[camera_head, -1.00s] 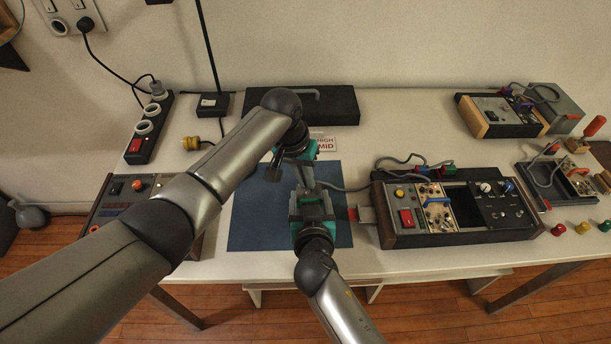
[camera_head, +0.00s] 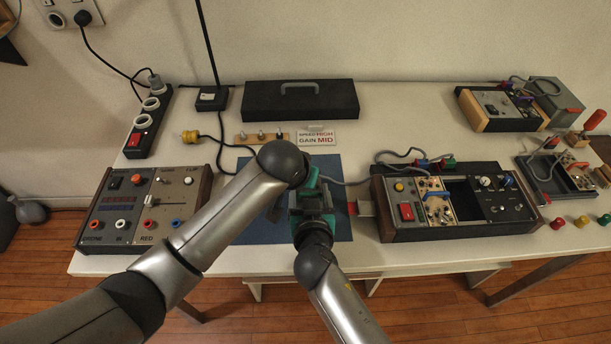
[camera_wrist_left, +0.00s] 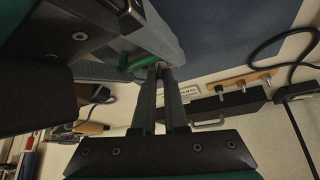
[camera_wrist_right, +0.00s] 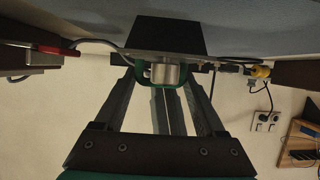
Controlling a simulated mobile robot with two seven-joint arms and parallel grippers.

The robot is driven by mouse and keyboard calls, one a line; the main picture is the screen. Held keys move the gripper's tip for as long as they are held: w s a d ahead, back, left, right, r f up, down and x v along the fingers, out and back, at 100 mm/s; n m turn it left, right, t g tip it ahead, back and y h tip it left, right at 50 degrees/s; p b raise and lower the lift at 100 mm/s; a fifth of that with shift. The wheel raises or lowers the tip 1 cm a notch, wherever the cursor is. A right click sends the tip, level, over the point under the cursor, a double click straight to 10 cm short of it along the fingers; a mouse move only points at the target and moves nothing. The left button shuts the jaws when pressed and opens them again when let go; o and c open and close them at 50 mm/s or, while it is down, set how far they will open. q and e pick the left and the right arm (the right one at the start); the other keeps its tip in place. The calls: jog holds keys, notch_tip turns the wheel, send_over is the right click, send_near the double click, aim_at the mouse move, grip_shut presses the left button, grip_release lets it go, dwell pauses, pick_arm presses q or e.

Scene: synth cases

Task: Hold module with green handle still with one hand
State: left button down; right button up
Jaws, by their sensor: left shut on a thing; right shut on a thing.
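The module with the green handle is mostly hidden by my grippers in the head view. In the right wrist view its dark body (camera_wrist_right: 172,36) is at the top, with the green handle (camera_wrist_right: 141,76) around a silver cylinder. My right gripper (camera_wrist_right: 163,76) has its fingers on both sides of these and is shut on the module. In the left wrist view the green handle (camera_wrist_left: 138,62) lies beside the tips of my left gripper (camera_wrist_left: 163,70). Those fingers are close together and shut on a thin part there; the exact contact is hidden. Both grippers meet above the blue mat (camera_head: 262,228).
A rack (camera_head: 455,230) with an empty slot stands right of the mat, cables behind it. A control box (camera_head: 140,238) stands left. A black case (camera_head: 300,108), a label card (camera_head: 317,139) and a power strip (camera_head: 150,122) are at the back. Coloured knobs lie at the right front.

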pick_arm(q)
jog(key=shift+a+f, duration=0.1)
jog(key=shift+a, duration=0.05)
jog(key=c, duration=0.9)
grip_release()
jog(key=shift+c, duration=0.2)
jog(key=v, duration=1.2)
pick_arm(e)
jog(key=o, duration=1.5)
